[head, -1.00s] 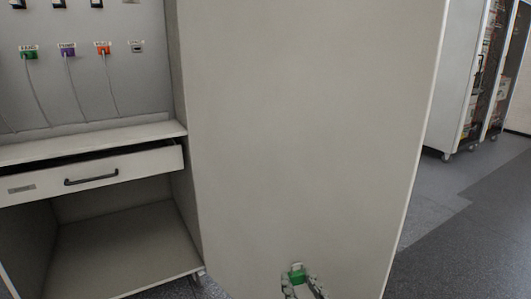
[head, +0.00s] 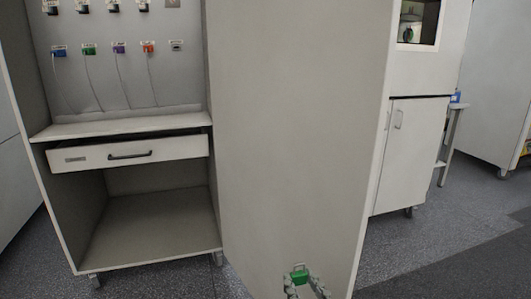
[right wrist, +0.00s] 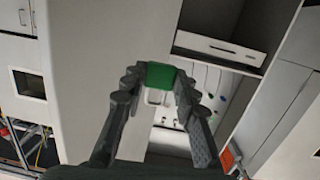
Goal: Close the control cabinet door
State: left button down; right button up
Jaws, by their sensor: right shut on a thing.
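The control cabinet (head: 148,222) stands open at the left of the head view. Its tall pale grey door (head: 295,140) stands swung out at the right side of the opening. A green handle piece (head: 299,273) sits low on the door. My right gripper (head: 304,284) is shut on it at the bottom edge of the head view. The right wrist view shows the green piece (right wrist: 160,75) between the two fingertips, with a pale loop below it and the door panel (right wrist: 85,60) behind. My left gripper is out of view.
The cabinet has a drawer (head: 130,152) with a dark handle, slightly out, and coloured plugs with cables (head: 119,49) on its back panel. Another white cabinet (head: 408,150) stands behind the door at the right. Grey floor (head: 450,240) is clear at the right.

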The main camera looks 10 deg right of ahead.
aim_at(300, 90)
jog(key=k+l+u, duration=0.15)
jog(key=l, duration=0.3)
jog(key=l+u, duration=0.2)
jog(key=l, duration=0.25)
jog(key=k+l+u, duration=0.1)
jog(key=l, duration=0.3)
jog(key=l+u, duration=0.15)
jog(key=l, duration=0.2)
jog(key=l+u, duration=0.15)
jog(key=l, duration=0.3)
jog(key=k+l+u, duration=0.15)
jog(key=l, duration=0.3)
jog(key=i+l, duration=0.15)
jog(key=l, duration=0.2)
jog(key=i+l+u, duration=0.15)
jog(key=l, duration=0.25)
jog(key=i+l, duration=0.1)
jog(key=l, duration=0.3)
